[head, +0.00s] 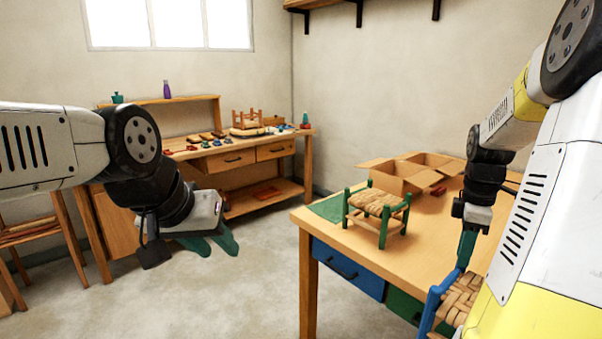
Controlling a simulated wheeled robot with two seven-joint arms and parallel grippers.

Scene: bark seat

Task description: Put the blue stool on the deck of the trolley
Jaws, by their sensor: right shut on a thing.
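The blue stool (431,302) shows at the lower right, with a blue frame and a woven bark seat (459,299). My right gripper (466,252) points down and is shut on the stool's blue frame, in front of the table's edge. My own arm and the picture edge hide much of the stool. My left gripper (211,243) hangs over the floor at left centre, its green fingers apart and empty. I see no trolley in this view.
A wooden table (440,217) with blue and green drawers bears a green stool (380,209) and open cardboard boxes (405,172). A workbench (240,148) with small items stands at the back wall. A wooden chair (40,232) is at left. The middle floor is clear.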

